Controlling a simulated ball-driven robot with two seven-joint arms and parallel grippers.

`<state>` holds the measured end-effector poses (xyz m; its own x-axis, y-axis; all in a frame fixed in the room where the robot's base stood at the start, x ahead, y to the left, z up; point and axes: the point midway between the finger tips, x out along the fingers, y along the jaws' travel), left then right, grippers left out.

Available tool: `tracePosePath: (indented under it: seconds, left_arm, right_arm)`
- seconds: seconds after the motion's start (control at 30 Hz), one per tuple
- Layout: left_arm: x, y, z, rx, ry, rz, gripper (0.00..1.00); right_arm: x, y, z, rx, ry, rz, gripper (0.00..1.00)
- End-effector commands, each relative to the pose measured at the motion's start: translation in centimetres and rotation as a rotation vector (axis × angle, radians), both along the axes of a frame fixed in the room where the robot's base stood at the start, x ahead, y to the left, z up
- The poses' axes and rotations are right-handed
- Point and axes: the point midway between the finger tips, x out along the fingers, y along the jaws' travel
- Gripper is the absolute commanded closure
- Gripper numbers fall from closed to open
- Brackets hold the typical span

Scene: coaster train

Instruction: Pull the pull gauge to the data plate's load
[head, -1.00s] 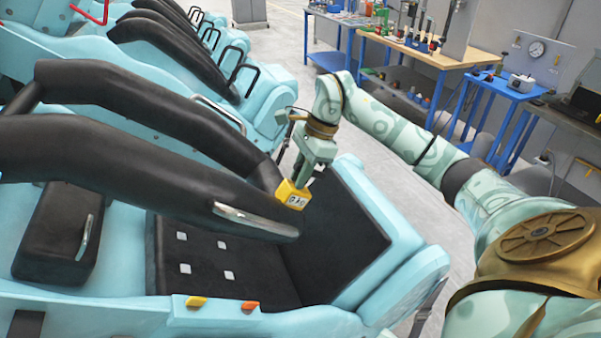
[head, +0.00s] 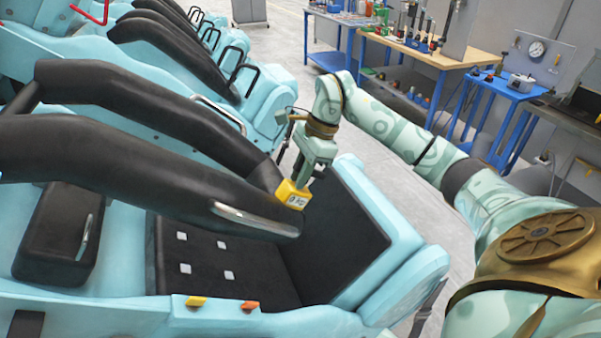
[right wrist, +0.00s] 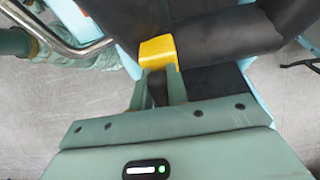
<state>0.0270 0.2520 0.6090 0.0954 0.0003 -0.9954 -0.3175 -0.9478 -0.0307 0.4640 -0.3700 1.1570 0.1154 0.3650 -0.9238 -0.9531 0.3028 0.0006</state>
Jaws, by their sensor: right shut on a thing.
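The yellow pull gauge (head: 293,195) is at the end of the black padded restraint (head: 150,165), above the seat. My right gripper (head: 307,180) is shut on the gauge from above and behind. The right wrist view shows the gauge (right wrist: 158,52) between the fingers (right wrist: 160,84). Whether the gauge is hooked to the restraint is hidden. I cannot make out a data plate. My left gripper is out of view.
A metal handle (head: 254,219) is on the restraint beside the gauge. The black seat (head: 335,225) with its pale blue shell lies behind and below. Workbenches (head: 440,60) stand at the back right, beyond clear floor.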

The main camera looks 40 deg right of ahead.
Motion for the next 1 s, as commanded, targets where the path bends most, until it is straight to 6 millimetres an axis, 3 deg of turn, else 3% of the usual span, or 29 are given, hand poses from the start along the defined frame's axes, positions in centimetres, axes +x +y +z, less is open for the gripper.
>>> tracePosePath:
  seconds: [0.37,0.6,0.93,0.97,1.0]
  left_arm:
    - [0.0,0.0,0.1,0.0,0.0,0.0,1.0]
    - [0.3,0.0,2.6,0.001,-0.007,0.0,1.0]
    - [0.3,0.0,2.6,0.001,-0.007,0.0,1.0]
    - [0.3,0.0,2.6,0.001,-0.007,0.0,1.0]
    - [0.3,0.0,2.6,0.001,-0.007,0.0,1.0]
  right_arm:
    - [0.0,-0.1,0.1,0.0,-0.001,0.0,1.0]
    - [-0.5,-1.9,3.2,-0.003,-0.003,-0.003,1.0]
    - [-0.5,-2.3,3.4,0.0,-0.008,-0.005,1.0]
    - [-0.5,-2.3,3.4,-0.001,-0.008,-0.007,0.79]
    - [-0.5,-2.3,3.4,0.0,-0.007,-0.006,0.67]
